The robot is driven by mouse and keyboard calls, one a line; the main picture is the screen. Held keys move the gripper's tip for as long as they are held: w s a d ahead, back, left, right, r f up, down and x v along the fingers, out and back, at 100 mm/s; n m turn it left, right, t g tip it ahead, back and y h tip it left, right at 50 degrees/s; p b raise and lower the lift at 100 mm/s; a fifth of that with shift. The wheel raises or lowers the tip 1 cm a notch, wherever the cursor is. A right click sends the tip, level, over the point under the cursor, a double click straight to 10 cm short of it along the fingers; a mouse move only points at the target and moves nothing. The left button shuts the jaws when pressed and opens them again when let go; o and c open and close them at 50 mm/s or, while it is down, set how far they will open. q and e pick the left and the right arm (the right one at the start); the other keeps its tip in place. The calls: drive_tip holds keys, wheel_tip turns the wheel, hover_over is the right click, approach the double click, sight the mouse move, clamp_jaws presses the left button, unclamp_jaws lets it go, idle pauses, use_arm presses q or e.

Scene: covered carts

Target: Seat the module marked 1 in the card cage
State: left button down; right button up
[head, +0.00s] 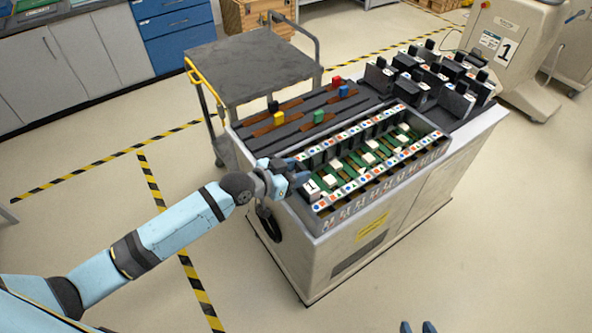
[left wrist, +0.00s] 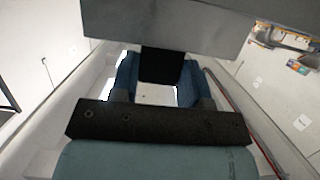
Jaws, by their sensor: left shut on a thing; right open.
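The card cage (head: 437,146) is a long open box in the cart top, with green boards and white blocks inside and strips of coloured marks along both long sides. My left gripper (head: 290,178) is at its near left end, shut on a module. A white face with a 1 (head: 312,186) shows right beside the fingers. In the left wrist view, the blue fingers (left wrist: 158,82) close on the black grip of the grey module (left wrist: 165,20). The module's lower end and its fit in the slot are hidden. My right gripper (head: 418,327) is open at the bottom edge, away from the cart.
Several dark modules (head: 408,83) stand on the cart's far right. Coloured blocks (head: 318,116) and brown strips lie behind the cage. A grey-topped trolley (head: 245,62) stands behind the cart, and a beige machine (head: 515,50) at the right. Floor in front is clear.

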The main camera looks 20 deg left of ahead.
use_arm(q)
drive_tip(key=c, duration=0.5)
unclamp_jaws()
drive_tip(key=shift+s, duration=0.1)
drive_tip(key=shift+s+a, duration=0.15)
drive_tip(key=v, duration=1.3)
drive_tip(key=shift+s+r+b, duration=0.1)
drive_tip(key=shift+r+b, duration=0.1)
drive_tip(key=shift+b, duration=0.15)
drive_tip(key=s+d+f+n+y+p, duration=0.1)
drive_tip(key=s+f+y+p, duration=0.1)
drive_tip(key=s+f+p, duration=0.1)
drive_tip(key=s+d+f+n+y+p, duration=0.2)
drive_tip(key=s+f, duration=0.1)
drive_tip(key=s, duration=0.3)
drive_tip(key=s+d+f+n+y+p, duration=0.1)
drive_tip(key=s+f+p, duration=0.2)
drive_tip(key=s, duration=0.2)
drive_tip(key=shift+s+d+f+n+g+y+p, duration=0.2)
drive_tip(key=shift+d+f+n+g+y+p, duration=0.1)
drive_tip(key=shift+d+f+y, duration=0.1)
